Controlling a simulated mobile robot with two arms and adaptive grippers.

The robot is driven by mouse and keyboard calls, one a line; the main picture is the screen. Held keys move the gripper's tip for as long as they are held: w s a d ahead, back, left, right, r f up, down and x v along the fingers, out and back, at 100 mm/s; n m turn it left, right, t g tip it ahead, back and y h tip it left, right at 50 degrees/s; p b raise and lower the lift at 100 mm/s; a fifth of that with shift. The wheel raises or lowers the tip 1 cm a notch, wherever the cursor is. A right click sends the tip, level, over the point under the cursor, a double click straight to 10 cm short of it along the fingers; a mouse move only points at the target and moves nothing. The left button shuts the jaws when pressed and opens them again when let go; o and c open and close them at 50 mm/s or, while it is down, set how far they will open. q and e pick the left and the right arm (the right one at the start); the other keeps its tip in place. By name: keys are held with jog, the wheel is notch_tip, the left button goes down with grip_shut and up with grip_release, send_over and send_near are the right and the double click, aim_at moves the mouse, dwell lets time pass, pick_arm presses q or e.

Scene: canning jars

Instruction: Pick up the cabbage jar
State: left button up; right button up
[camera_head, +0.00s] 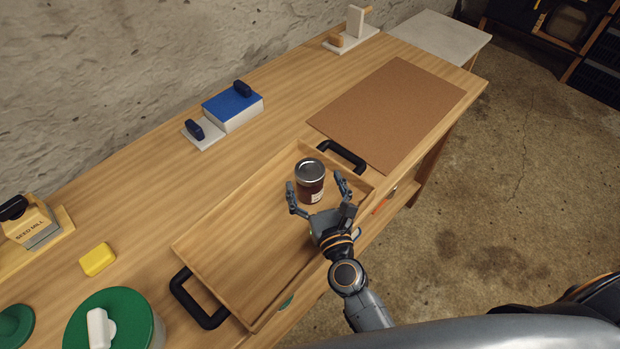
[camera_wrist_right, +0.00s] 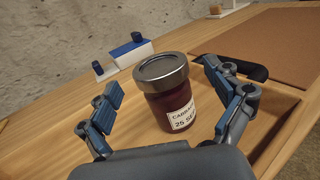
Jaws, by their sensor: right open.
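The cabbage jar (camera_head: 311,184) is a small glass jar with dark red contents, a silver lid and a white label. It stands upright in the wooden tray (camera_head: 215,247), near the tray's far right end. In the right wrist view the jar (camera_wrist_right: 172,98) shows a label starting "CABBA". My right gripper (camera_head: 317,184) is open, with one finger on each side of the jar. In the wrist view, gaps show between the jar and both fingers (camera_wrist_right: 168,106). My left gripper is not in view.
The tray has black handles (camera_head: 200,305) at both ends and low walls. A brown mat (camera_head: 390,110) lies behind its right end. A blue-topped white box (camera_head: 232,108), a yellow block (camera_head: 97,259) and a green-lidded container (camera_head: 125,325) stand on the bench.

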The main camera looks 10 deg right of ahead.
aim_at(306, 160)
jog(key=w, duration=0.3)
jog(key=shift+w+a+f+p, duration=0.1)
jog(key=shift+w+f+p, duration=0.05)
jog(key=shift+w+p, duration=0.15)
jog(key=shift+s, duration=0.15)
jog(key=c, duration=1.4)
jog(key=shift+c, duration=1.1)
